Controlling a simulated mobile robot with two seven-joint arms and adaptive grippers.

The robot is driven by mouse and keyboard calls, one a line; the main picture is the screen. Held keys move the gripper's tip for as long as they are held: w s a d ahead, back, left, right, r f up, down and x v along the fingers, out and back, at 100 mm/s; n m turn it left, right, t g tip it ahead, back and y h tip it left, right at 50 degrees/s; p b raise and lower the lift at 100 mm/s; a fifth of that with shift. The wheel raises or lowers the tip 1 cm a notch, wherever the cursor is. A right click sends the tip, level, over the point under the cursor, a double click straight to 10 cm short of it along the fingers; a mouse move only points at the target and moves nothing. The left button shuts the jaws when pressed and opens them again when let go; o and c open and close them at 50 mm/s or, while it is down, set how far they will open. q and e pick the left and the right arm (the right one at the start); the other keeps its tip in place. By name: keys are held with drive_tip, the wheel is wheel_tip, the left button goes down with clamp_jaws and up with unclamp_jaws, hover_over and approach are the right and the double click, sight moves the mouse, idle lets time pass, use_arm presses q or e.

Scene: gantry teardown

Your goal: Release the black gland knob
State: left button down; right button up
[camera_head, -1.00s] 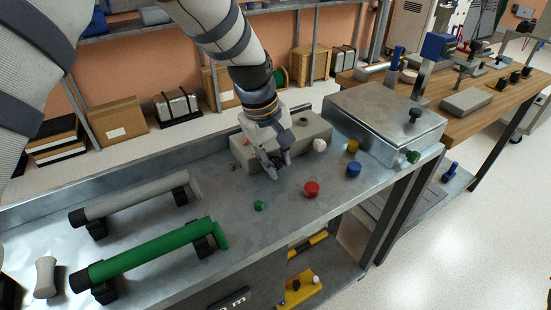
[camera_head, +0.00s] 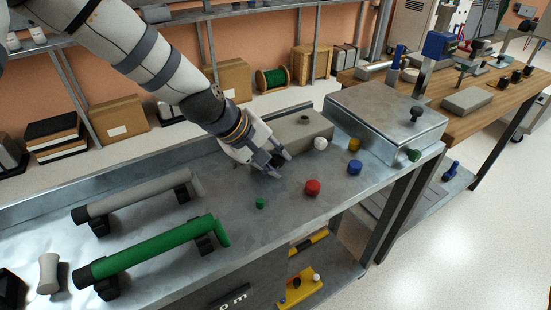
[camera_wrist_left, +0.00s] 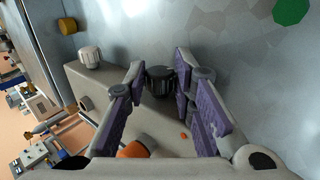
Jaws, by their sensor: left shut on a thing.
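The black gland knob (camera_wrist_left: 160,78) shows in the left wrist view between my left fingertips, beside the edge of the grey block (camera_wrist_left: 120,88). In the head view my left gripper (camera_head: 277,163) is at the near side of the same block (camera_head: 305,128), low over the bench. Its fingers hide the knob there. My left gripper also shows in the left wrist view (camera_wrist_left: 160,75), shut on the knob. I cannot tell whether the knob touches the block. My right gripper is in neither view.
Red (camera_head: 312,187), blue (camera_head: 354,167), yellow (camera_head: 354,145), white (camera_head: 320,143) and small green (camera_head: 260,203) knobs stand near the gripper. A metal box (camera_head: 385,115) is at the right. A green-handled bar (camera_head: 150,250) and a grey bar (camera_head: 135,197) lie left.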

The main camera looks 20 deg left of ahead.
use_arm(q)
drive_tip(key=c, duration=1.3)
unclamp_jaws()
drive_tip(key=shift+c, duration=0.2)
